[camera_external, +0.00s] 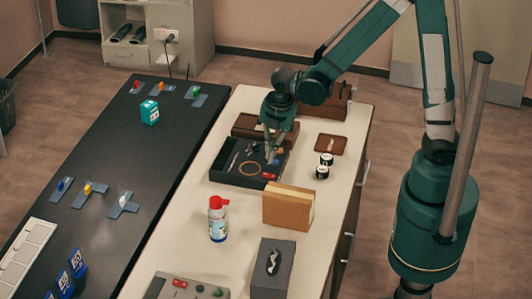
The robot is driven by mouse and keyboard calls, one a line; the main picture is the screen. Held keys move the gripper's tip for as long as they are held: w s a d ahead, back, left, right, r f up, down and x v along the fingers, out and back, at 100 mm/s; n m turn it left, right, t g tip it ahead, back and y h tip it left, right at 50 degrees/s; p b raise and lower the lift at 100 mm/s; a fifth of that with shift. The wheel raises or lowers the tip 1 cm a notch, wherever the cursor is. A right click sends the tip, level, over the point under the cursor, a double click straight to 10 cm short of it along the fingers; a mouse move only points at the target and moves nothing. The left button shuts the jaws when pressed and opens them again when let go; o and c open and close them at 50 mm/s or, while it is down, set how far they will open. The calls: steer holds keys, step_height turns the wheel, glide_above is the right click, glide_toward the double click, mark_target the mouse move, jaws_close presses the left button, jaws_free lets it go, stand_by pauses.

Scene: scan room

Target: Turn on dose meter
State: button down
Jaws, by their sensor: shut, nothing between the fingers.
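My gripper (270,154) points down over the black tray (232,181) on the cream counter. Its fingers look shut and hold nothing; whether they touch anything in the tray is unclear. I cannot tell for sure which thing is the dose meter. A small teal box with a white label (150,113) stands on the dark bench. A grey panel with red and green parts (184,288) lies at the front of the counter, cut off by the picture's edge. The tray holds a tan ring (251,169), a red item (269,176) and thin tools, partly hidden by my gripper.
A tan box (288,207), a red-capped can (217,222) and a dark tissue-like box (273,268) stand in front of the tray. Lever-like fixtures (124,204) line the dark bench.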

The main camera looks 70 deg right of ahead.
mark_target(266, 174)
steer(key=shift+w+f+b, duration=0.15)
steer(key=shift+w+f, duration=0.05)
steer(key=shift+f, duration=1)
steer(key=shift+w+f+b, duration=0.1)
steer(key=shift+w+f, duration=0.05)
steer(key=shift+f, duration=1.05)
steer(key=shift+w+f+b, duration=0.15)
steer(key=shift+w+f, duration=0.05)
steer(key=shift+f, duration=1)
steer(key=shift+w+f+g+b, duration=0.2)
steer(key=shift+f+g+b, duration=0.4)
steer(key=shift+b, duration=0.5)
steer(key=shift+w, duration=0.1)
steer(key=shift+w+b, duration=0.1)
steer(key=shift+b, duration=0.3)
